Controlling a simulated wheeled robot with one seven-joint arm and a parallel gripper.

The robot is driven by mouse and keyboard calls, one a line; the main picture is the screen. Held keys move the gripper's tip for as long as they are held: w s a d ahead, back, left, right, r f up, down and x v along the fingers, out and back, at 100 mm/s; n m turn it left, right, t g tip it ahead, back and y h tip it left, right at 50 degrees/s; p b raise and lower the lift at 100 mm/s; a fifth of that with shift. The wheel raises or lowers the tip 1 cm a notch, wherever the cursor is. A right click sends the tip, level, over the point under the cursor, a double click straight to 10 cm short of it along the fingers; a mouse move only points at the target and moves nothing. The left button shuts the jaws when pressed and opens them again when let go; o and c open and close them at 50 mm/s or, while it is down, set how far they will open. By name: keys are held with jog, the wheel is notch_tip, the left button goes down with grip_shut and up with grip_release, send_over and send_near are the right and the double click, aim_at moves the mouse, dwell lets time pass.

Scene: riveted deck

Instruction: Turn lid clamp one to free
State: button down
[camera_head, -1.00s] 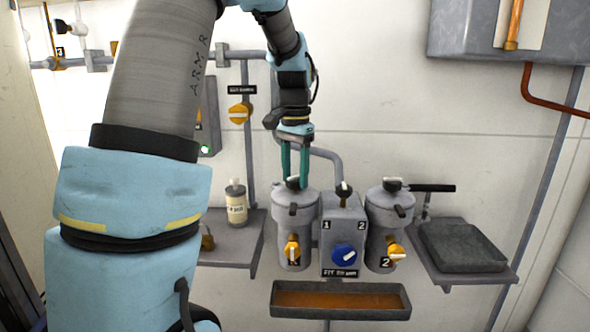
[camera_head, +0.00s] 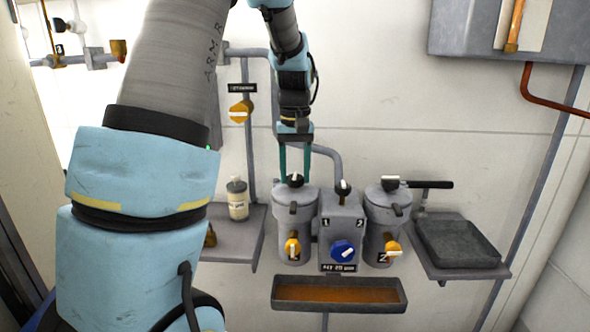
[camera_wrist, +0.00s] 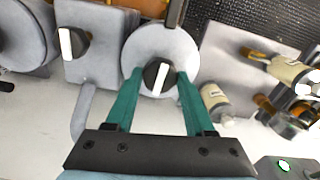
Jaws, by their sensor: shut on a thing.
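Lid clamp one (camera_head: 295,181) is a black knob with a white bar on top of the left grey canister (camera_head: 294,222). My gripper (camera_head: 295,176) reaches down over it from above with two teal fingers. In the wrist view the fingers are closed on either side of the clamp knob (camera_wrist: 158,77), which sits in the middle of the round lid (camera_wrist: 160,48). Its white bar is tilted a little from the line running away from my gripper's palm.
A centre box (camera_head: 341,230) with a blue knob stands right of the canister, then a second canister (camera_head: 385,225) with its own clamp and a black lever (camera_head: 430,185). A bottle (camera_head: 238,198) stands on the left shelf. A brown-filled tray (camera_head: 340,281) hangs below.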

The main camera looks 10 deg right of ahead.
aim_at(295, 175)
jog(key=shift+n, duration=0.5)
jog(key=shift+c, duration=1.3)
grip_release()
notch_tip(295, 175, up, 11)
jog(key=b, duration=0.1)
jog(key=shift+b, duration=0.35)
jog(key=s+a+f+m+t, duration=0.1)
jog(key=s+a+f, duration=1.2)
jog(key=f, duration=0.5)
jog(key=a, duration=0.2)
jog(key=shift+s+a+m+t, duration=0.3)
jog(key=shift+s+a, duration=0.05)
